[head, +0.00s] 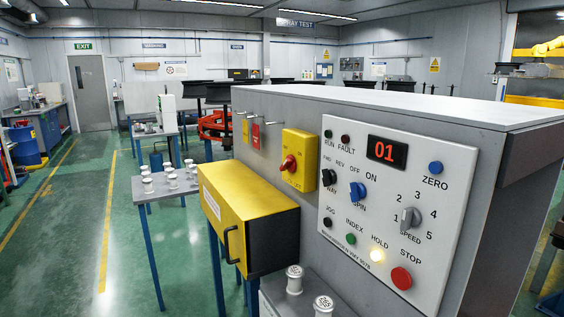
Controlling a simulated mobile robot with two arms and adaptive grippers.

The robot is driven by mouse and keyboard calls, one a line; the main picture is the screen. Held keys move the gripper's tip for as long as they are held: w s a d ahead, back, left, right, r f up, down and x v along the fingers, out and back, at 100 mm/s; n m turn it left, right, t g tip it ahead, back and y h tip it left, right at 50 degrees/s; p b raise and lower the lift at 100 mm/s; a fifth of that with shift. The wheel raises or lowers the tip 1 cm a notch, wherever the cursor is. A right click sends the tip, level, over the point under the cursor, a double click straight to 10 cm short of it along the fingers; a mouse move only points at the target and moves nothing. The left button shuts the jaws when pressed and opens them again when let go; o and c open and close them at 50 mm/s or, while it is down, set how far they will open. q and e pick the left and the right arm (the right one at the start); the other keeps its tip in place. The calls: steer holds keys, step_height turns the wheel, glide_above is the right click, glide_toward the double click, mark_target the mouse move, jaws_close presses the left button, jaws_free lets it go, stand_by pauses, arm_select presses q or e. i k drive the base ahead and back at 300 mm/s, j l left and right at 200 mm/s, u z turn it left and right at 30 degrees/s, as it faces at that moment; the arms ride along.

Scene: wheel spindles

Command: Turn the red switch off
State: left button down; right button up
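The red switch (288,164) is a rotary knob on a yellow switch box (298,174). The box is mounted on the side of a large grey machine cabinet (282,130), left of the white control panel. The knob's handle looks slanted; the markings around it are too small to read. The panel's display (387,152) shows 01 in lit red digits. A HOLD lamp (376,256) glows yellowish white. Neither of my grippers shows in the head view.
A yellow and black box with a handle (234,221) juts out below and left of the switch. The control panel (345,212) carries a blue knob (357,191) and a red STOP button (401,278). White spools (294,279) stand on a grey surface below.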

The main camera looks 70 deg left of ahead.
mark_target(290, 164)
steer(key=u, duration=2.2)
